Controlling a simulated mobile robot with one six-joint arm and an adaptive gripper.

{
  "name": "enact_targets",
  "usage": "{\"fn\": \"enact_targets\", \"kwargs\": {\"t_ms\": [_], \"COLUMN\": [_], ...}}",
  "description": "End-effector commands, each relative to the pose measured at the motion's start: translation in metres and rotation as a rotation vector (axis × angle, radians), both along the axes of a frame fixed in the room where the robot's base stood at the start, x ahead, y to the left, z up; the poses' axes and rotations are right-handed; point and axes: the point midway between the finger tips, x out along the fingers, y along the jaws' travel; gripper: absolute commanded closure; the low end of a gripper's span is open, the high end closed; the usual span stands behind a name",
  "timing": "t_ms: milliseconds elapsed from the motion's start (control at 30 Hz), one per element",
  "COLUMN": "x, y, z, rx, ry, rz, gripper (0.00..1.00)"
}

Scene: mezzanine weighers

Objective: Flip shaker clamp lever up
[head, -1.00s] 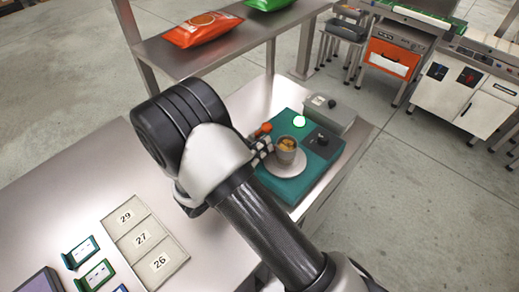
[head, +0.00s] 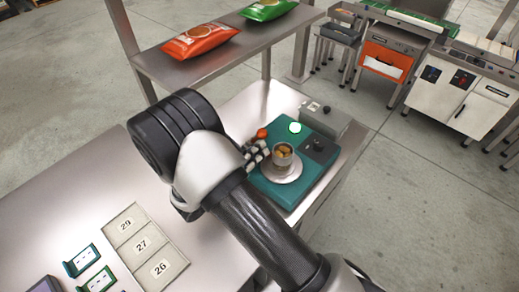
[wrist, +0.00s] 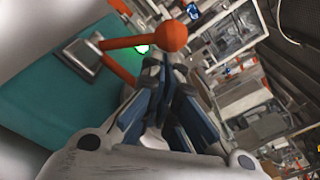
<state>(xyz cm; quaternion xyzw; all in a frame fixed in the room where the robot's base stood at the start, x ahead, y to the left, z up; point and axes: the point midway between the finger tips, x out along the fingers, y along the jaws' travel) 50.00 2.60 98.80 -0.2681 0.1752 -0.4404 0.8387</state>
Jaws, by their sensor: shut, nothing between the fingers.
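The shaker is a teal box (head: 271,186) with a green lamp (head: 295,128), a dark knob panel (head: 320,148) and a white round plate (head: 266,172) bearing a cup (head: 282,157). The clamp lever's orange-red ball (head: 262,133) shows at the shaker's far left edge. In the wrist view the ball (wrist: 172,37) tops an orange arm running from a grey hinge block (wrist: 84,54). My gripper (head: 262,150) is shut and empty beside the lever. In the wrist view its fingertips (wrist: 165,72) are just below the ball; whether they touch it I cannot tell.
A grey box (head: 325,117) stands behind the shaker. A numbered tray (head: 175,262) and green tag holders (head: 80,261) lie at the left. A raised shelf (head: 160,72) holds an orange bag (head: 200,41) and a green bag (head: 268,9).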

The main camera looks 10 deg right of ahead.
Motion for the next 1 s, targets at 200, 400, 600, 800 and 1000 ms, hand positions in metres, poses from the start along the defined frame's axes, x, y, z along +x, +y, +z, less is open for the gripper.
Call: {"fn": "enact_targets", "kwargs": {"t_ms": [200, 400, 600, 800, 1000], "x": [0.005, 0.012, 0.022, 0.032, 0.038], "y": [0.003, 0.009, 0.016, 0.023, 0.027], "z": [0.011, 0.022, 0.029, 0.034, 0.036], "rx": [-0.065, -0.167, -0.28, -0.39, -0.494], "ry": [0.088, 0.229, 0.383, 0.536, 0.678], "rz": [0.001, 0.001, 0.0, 0.001, 0.0], "gripper": [1.0, 1.0, 1.0, 1.0, 1.0]}}
